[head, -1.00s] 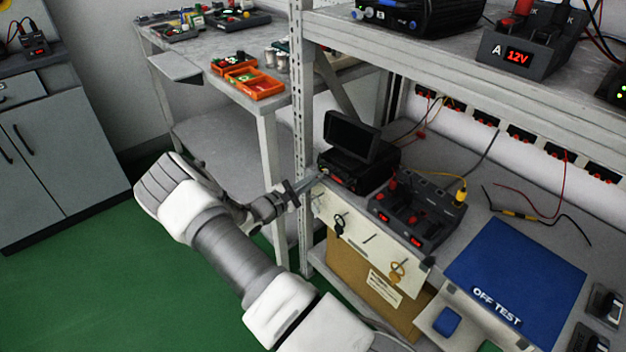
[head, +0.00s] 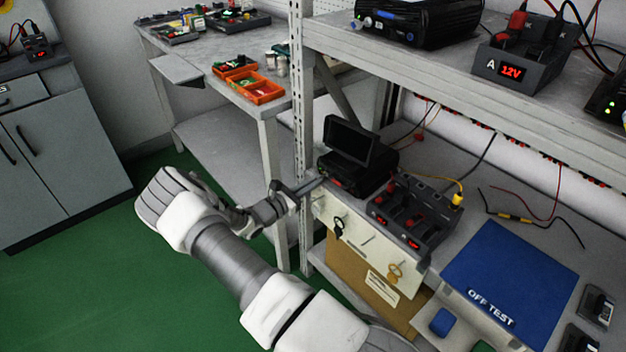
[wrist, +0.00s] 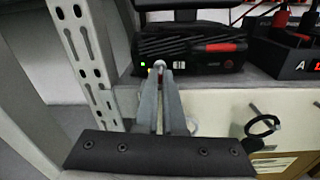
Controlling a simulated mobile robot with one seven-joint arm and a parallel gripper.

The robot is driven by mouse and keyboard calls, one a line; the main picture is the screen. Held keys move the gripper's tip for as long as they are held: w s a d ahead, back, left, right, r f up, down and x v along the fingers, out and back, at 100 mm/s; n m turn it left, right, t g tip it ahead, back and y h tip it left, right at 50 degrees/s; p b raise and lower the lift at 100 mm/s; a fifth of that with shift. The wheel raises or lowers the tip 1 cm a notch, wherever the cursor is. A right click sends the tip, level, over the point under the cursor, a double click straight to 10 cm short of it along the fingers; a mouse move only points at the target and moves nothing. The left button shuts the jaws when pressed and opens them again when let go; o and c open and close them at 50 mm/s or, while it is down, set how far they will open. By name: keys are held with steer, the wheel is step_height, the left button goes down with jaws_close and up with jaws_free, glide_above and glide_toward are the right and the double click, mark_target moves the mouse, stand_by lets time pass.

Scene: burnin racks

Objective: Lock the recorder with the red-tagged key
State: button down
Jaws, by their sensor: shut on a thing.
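The recorder (head: 345,176) is a black box with a raised screen on the bench's left end. In the wrist view its front (wrist: 195,66) shows a green light at left and a red strip at right. My gripper (head: 314,184) is at its lower left front. In the wrist view the gripper (wrist: 160,75) is shut on a small pale piece, probably the key (wrist: 159,65), against or just before the recorder's left front. The fingers hide most of it; no red tag is clearly visible on it, and I cannot tell whether it is inserted.
A black-tagged key (head: 339,226) and a yellow-tagged key (head: 394,272) hang on the pale front panel (head: 358,252), with a bare hook between. A rack post (head: 302,130) stands close left of my gripper. A black charger dock (head: 412,215) sits right of the recorder.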

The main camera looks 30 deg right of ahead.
steer(key=n+p, duration=0.2)
steer(key=n, duration=0.8)
steer(key=shift+n, duration=0.4)
stand_by(0.4)
steer(key=c, duration=1.3)
jaws_free()
steer(key=shift+a, duration=0.1)
steer(key=s+a+p, duration=0.2)
steer(key=s+a, duration=0.1)
steer(key=a, duration=1.4)
steer(key=shift+s, duration=0.2)
